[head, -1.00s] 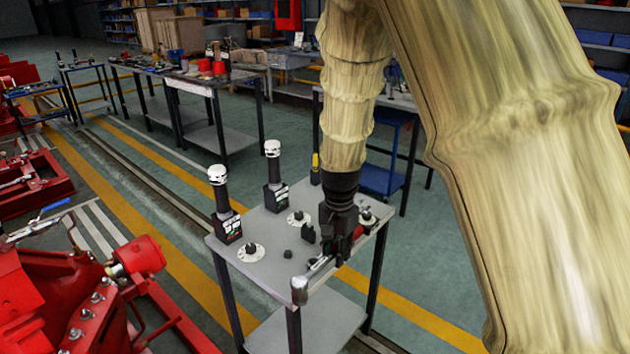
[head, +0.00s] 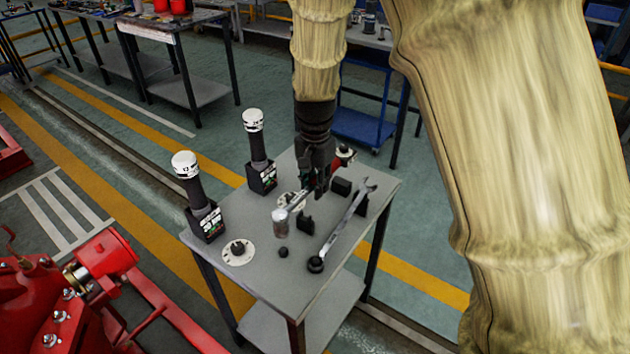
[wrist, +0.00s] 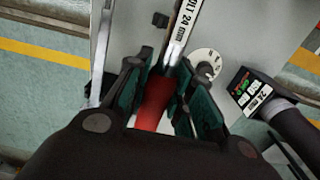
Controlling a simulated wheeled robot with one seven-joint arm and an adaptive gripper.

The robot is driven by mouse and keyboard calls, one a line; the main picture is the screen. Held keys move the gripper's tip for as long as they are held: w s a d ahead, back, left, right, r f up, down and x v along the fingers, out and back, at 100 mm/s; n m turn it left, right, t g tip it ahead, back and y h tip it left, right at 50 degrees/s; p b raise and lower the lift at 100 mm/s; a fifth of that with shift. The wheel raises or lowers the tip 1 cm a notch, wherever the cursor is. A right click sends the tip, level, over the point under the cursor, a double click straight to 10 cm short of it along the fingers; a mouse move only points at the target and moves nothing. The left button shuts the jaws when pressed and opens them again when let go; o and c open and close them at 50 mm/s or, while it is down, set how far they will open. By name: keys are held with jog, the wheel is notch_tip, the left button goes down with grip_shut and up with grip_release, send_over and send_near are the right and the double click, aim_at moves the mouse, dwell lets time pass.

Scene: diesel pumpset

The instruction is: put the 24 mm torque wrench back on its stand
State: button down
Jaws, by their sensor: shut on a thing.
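My gripper (head: 316,188) is shut on the red handle (wrist: 153,100) of the 24 mm torque wrench. The wrench's label strip in the wrist view (wrist: 184,22) reads "BOLT 24 mm". In the head view the wrench's pale cylindrical head (head: 281,222) points toward the front left, above the grey table. Small black blocks, one near the middle (head: 306,224) and one farther back (head: 341,186), stand on the table beside the held wrench. They may be its stand; I cannot tell for sure. The fingers hide part of the handle.
A combination wrench (head: 345,222) lies just right of the held one and also shows in the wrist view (wrist: 101,50). Two upright black-handled tools (head: 203,205) (head: 260,155) stand on the left. White dials (head: 238,252) lie on the table (head: 245,290). Red machinery (head: 60,300) is at lower left.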

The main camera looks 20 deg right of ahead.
jog(key=shift+w+a, duration=0.1)
jog(key=shift+p, duration=0.3)
jog(key=shift+r+p, duration=0.15)
jog(key=shift+p, duration=0.15)
jog(key=shift+f+b, duration=0.55)
jog(key=shift+f, duration=2.55)
jog(key=shift+p, duration=0.85)
jog(key=shift+f, duration=1.05)
jog(key=c, duration=1.2)
grip_release()
jog(key=shift+s, duration=0.2)
jog(key=shift+o, duration=0.2)
